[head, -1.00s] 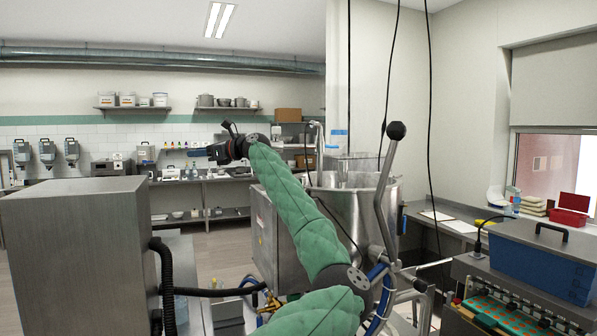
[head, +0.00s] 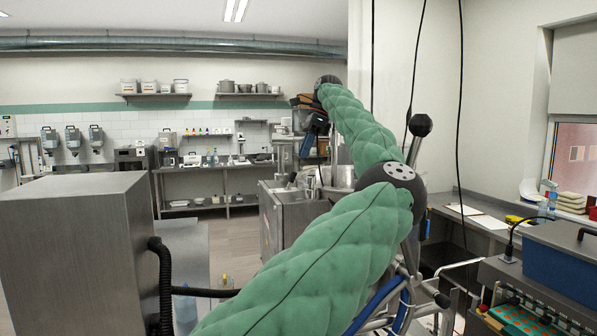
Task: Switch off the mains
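My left arm, in a green padded sleeve, comes up from the bottom and bends at a dark elbow. Its gripper (head: 310,134), dark with blue parts, hangs from the wrist at mid-picture, pointing down. It is small and dark, so I cannot tell whether its fingers are open or shut. It appears in front of the far kettle area, touching nothing that I can make out. No mains switch can be made out with certainty. A small pale panel (head: 7,127) with coloured dots is on the far-left wall, well away from the gripper. My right gripper is not in view.
A steel cabinet (head: 78,250) with a black hose stands at the near left. A steel kettle (head: 341,178) is partly hidden behind my arm. A lever with a black knob (head: 420,125) rises beside the arm. A blue box (head: 560,262) sits at the right. Floor shows left of centre.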

